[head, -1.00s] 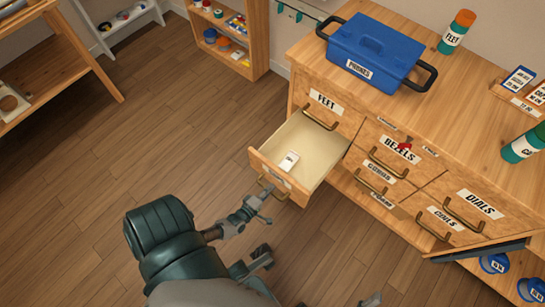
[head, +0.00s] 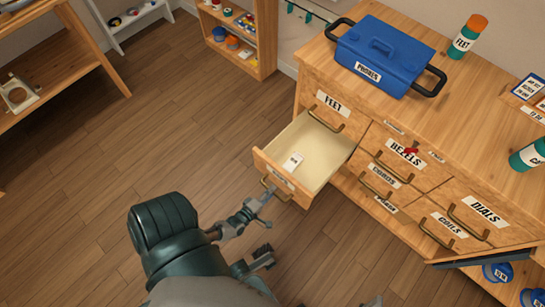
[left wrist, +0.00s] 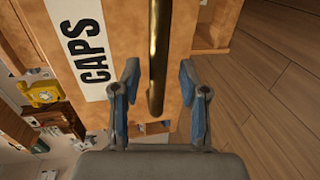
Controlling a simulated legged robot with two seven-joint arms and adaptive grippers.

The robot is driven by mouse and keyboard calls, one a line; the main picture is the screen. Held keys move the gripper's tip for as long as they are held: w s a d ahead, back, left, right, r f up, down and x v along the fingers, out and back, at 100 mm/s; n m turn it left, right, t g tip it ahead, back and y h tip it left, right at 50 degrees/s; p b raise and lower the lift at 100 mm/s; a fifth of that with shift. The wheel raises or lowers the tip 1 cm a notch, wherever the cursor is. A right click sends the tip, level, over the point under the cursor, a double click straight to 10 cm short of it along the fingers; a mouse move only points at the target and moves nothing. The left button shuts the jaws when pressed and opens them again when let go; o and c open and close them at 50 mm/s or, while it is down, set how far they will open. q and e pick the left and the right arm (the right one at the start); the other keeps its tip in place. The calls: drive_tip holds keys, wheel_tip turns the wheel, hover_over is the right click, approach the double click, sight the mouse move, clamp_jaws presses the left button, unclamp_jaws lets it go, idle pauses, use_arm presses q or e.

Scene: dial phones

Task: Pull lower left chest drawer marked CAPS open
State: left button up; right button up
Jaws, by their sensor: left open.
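The lower left drawer (head: 288,180) of the wooden chest is pulled well out, and its light inside shows a small white labelled item (head: 293,161). In the left wrist view its front carries the label CAPS (left wrist: 87,50). Its brass bar handle (left wrist: 158,50) runs between the spread fingers, with a gap on each side. My left gripper (head: 264,228) is open just in front of the drawer front, by the handle (head: 275,187). It also shows in the left wrist view (left wrist: 158,72). My right gripper is not clearly visible.
A blue toolbox (head: 383,55) and green-and-white bottles stand on the chest top (head: 465,95). The drawers marked FEET (head: 333,103), BEZELS (head: 405,153) and DIALS (head: 486,212) look shut. Shelves stand at the left and back. The wooden floor (head: 140,130) left of the drawer is clear.

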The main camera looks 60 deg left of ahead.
use_arm(q)
drive_tip(key=v, duration=1)
drive_tip(key=shift+s, duration=0.25)
drive_tip(key=shift+f, duration=0.1)
